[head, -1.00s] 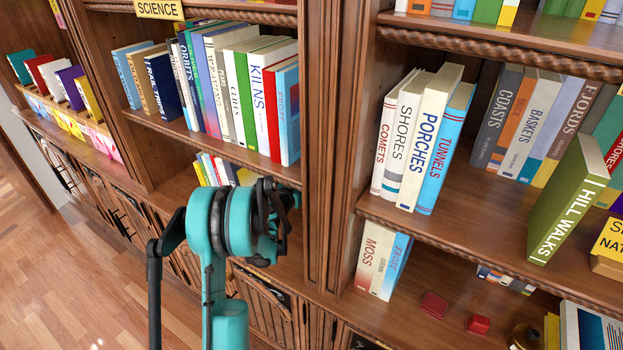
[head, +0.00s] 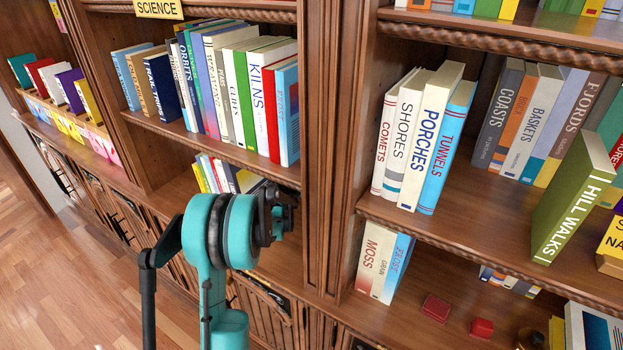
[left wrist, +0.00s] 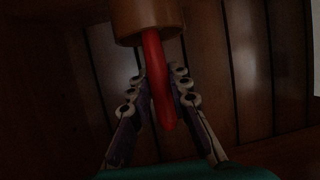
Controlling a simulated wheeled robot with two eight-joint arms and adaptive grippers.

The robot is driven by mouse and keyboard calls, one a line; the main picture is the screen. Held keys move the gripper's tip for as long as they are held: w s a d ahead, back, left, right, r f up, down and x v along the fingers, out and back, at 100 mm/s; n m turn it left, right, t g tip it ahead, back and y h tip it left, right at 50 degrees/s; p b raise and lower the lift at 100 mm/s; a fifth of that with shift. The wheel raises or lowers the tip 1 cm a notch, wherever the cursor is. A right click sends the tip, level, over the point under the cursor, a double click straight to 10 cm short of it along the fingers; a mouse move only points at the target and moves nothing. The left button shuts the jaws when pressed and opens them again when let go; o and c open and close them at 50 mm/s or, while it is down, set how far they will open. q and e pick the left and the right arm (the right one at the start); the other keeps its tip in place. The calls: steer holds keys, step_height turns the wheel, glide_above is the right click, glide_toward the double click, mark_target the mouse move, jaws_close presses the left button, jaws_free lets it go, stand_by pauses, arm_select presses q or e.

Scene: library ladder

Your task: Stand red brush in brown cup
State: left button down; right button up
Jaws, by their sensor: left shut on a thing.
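In the left wrist view, my left gripper (left wrist: 158,88) is shut on the red brush (left wrist: 158,85), with one finger on each side of its red shaft. The shaft's upper end meets the lower edge of the brown cup (left wrist: 148,18) at the top of that view. I cannot tell whether it is inside the cup or only in front of it. In the head view my left arm reaches toward the lower shelf, and the fingertips, brush and cup do not show clearly there. My right gripper is not in view.
The lower shelf holds leaning books (head: 215,175) behind my left arm. A wooden upright (head: 322,150) stands right of the arm. The shelf above (head: 215,148) is close over it. Dark wooden panels (left wrist: 235,65) surround the gripper in the dim wrist view.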

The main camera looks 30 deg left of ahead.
arm_select(q)
steer(key=shift+f, duration=0.1)
steer(key=c, duration=1.9)
jaws_free()
steer(key=shift+f, duration=0.15)
steer(key=o, duration=0.5)
steer(key=shift+r, duration=0.2)
steer(key=shift+s+r, duration=0.2)
steer(key=shift+s, duration=0.05)
steer(key=p+v, duration=0.3)
steer(key=v, duration=0.8)
steer(key=shift+s, duration=0.25)
